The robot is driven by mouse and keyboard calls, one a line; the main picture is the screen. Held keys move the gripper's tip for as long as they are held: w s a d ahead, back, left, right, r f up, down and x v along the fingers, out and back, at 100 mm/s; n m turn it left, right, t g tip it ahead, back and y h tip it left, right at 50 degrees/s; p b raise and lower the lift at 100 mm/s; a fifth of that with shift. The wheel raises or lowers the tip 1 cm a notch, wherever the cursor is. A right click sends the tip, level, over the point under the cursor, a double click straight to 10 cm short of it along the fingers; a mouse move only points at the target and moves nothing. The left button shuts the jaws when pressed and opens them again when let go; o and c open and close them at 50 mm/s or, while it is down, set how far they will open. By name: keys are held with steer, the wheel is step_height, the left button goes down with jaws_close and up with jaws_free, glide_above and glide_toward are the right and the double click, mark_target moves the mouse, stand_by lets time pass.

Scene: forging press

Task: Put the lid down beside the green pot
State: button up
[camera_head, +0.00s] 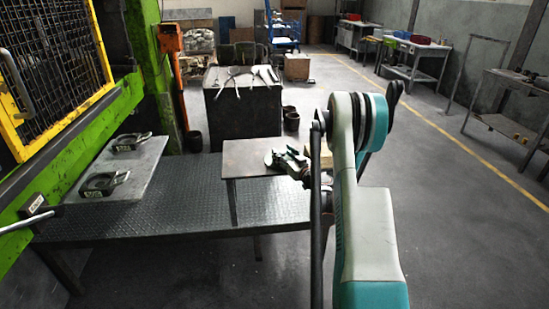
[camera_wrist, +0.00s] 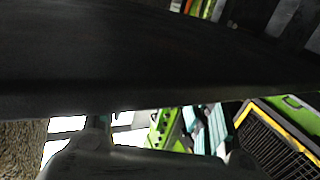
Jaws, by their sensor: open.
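My gripper (camera_head: 285,162) is small in the head view, just above or at the right side of a small grey table (camera_head: 240,150). It is open, and I see nothing held between its fingers. I cannot make out a lid or a green pot in either view. In the wrist view a broad dark shape (camera_wrist: 140,60) with a curved lower edge fills the upper part; I cannot tell what it is. My arm hides part of the area right of the small table.
A long checker-plate bench (camera_head: 190,200) runs along the front left. A grey plate (camera_head: 150,160) on it holds two dark metal pieces (camera_head: 128,142) (camera_head: 103,184). A dark workbench with tools (camera_head: 243,110) stands behind. The green press (camera_head: 150,60) is at left.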

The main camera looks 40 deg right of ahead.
steer(key=shift+s+r, duration=0.1)
jaws_close()
